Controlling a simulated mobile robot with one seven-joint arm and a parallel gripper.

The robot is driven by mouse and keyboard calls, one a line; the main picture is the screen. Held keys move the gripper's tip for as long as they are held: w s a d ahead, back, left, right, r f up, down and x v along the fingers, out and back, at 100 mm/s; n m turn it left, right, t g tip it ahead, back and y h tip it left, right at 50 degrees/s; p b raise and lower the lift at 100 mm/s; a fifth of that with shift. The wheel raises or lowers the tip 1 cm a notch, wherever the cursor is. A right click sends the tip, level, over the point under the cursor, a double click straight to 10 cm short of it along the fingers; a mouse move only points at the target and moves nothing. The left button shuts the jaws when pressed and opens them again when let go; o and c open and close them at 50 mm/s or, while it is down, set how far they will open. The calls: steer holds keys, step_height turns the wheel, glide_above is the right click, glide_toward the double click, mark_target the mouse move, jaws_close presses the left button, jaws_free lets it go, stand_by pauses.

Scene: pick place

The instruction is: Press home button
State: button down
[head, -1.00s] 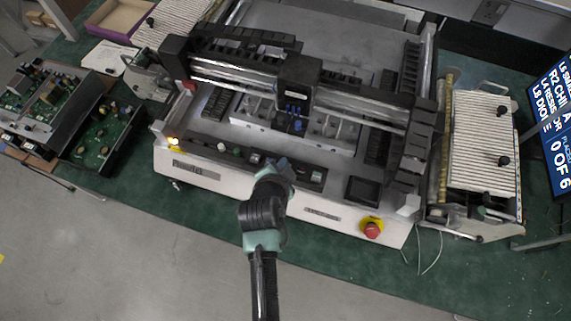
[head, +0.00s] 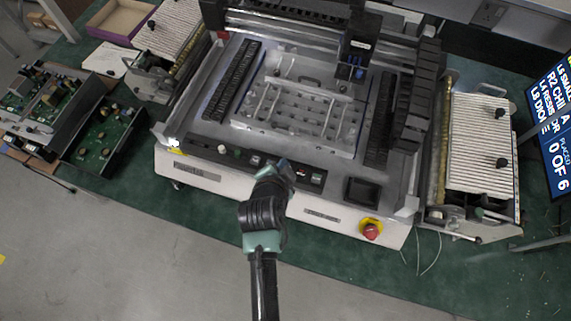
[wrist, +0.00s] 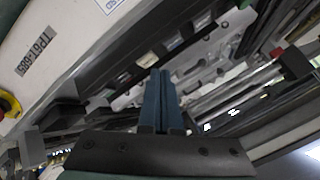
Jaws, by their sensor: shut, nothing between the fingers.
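The pick-and-place machine (head: 215,130) stands on a green table, with a dark strip of buttons (head: 237,153) along its front edge. My gripper (head: 284,163) is shut and empty. Its fingertips are at the button strip, right of the middle; the arm hides the part of the strip beneath it. In the wrist view the teal fingers (wrist: 161,80) lie together, their tips close to the strip and a pale button (wrist: 147,59). I cannot tell whether they touch a button. The button labels are too small to read, so the home button cannot be told apart.
The gantry (head: 285,15) is at the back, with its head (head: 358,45) right of centre. A red emergency stop (head: 371,231) and a small dark screen (head: 361,191) are on the front right. Circuit boards (head: 100,140) lie at left. A ribbed feeder (head: 478,145) stands at right.

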steer(key=shift+r, duration=0.15)
step_height(320, 180, up, 5)
steer(key=p, duration=0.4)
stand_by(0.9)
